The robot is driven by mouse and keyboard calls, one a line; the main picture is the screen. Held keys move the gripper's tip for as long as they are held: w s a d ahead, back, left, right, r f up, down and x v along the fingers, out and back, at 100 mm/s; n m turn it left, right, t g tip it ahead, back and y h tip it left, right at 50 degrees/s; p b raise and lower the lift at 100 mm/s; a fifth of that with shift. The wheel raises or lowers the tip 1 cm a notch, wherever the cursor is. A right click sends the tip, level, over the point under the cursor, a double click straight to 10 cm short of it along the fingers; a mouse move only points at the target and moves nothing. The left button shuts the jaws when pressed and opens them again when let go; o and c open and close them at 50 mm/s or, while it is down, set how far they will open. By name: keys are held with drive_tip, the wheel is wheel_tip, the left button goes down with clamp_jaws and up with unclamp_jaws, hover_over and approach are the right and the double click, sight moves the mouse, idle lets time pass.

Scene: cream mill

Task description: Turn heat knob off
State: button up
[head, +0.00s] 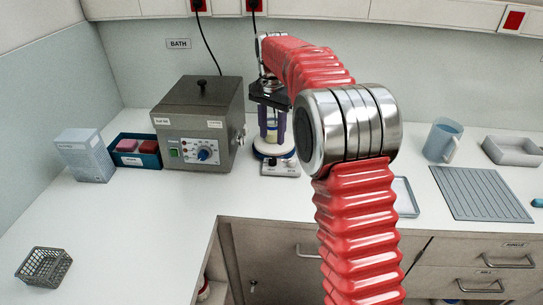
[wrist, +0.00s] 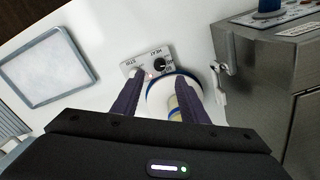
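The stirring hotplate has a white round top with a blue rim (wrist: 158,92) and a pale control panel (wrist: 147,62), also in the head view (head: 282,168). The black heat knob (wrist: 160,64) sits by the HEAT label on the panel. The panel's other end, marked STIR, is partly hidden by a finger. A vessel with a yellow band (wrist: 174,108) stands on the top; it also shows in the head view (head: 271,133). My gripper (wrist: 162,77) points down over the hotplate, its two purple fingers apart with nothing gripped. In the head view my gripper (head: 271,112) is above the hotplate.
A grey metal bath (head: 198,125) stands close to the hotplate, left in the head view. A shallow tray (wrist: 45,66), mug (head: 442,140) and ribbed mat (head: 482,192) lie on the other side.

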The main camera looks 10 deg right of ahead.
sight(272, 159)
wheel_tip(272, 159, down, 9)
drive_tip(key=shift+f, duration=0.15)
idle(0.4)
clamp_jaws()
idle(0.3)
